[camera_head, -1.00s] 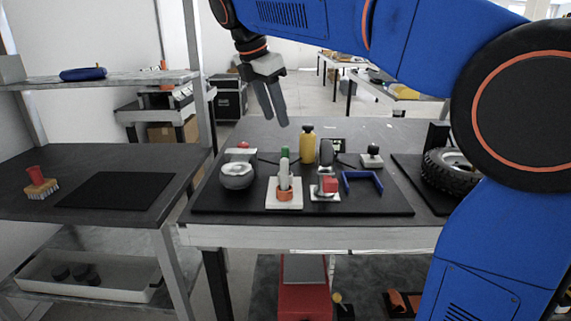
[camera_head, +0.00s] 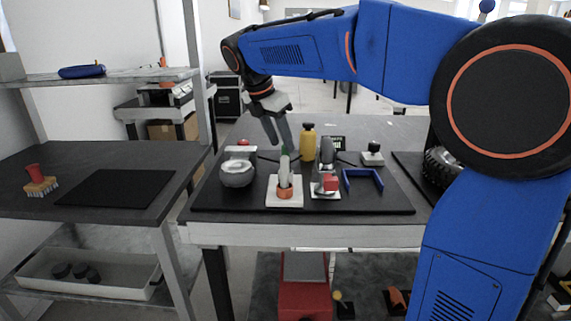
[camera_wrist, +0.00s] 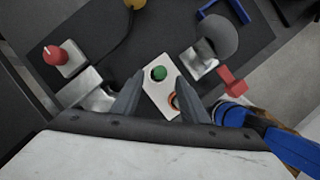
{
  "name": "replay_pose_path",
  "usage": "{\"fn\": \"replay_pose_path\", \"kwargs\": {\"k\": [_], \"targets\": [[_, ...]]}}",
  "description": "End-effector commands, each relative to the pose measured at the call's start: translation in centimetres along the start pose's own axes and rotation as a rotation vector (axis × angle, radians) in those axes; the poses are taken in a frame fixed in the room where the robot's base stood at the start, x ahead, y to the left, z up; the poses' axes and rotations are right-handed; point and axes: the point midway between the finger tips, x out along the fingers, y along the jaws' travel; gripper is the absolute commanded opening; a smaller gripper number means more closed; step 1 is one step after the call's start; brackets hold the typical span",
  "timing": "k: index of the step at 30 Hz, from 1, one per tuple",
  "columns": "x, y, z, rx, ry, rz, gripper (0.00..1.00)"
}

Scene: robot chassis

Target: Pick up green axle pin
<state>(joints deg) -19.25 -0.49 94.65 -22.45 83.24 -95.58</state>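The green axle pin (camera_head: 285,150) shows only as a small green top behind a pale upright peg (camera_head: 284,172) in the head view. In the wrist view its round green top (camera_wrist: 158,73) sits at the upper end of a white plate (camera_wrist: 152,91), just beyond my fingertips. My gripper (camera_head: 281,147) points down over the plate, its fingers apart and nothing between them. In the wrist view my gripper (camera_wrist: 160,84) has one finger on each side of the plate. The pin's lower part is hidden. An orange ring (camera_head: 284,193) surrounds the peg's foot.
A round grey part (camera_head: 237,173) stands left of the plate. A yellow bottle (camera_head: 308,143) stands behind it. A red-and-grey part (camera_head: 327,184) and a blue bracket (camera_head: 363,179) are to the right. All stand on a black mat (camera_head: 230,205), whose front strip is clear.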

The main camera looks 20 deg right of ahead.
Motion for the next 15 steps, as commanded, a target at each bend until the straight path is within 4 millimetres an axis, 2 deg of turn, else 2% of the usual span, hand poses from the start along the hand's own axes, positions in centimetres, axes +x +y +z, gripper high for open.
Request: {"fn": "replay_pose_path", "kwargs": {"k": [7,15], "targets": [[1.6,0.0,0.0,0.000,0.000,-0.001,0.40],[5.1,0.1,0.0,0.001,0.000,-0.001,0.40]]}}
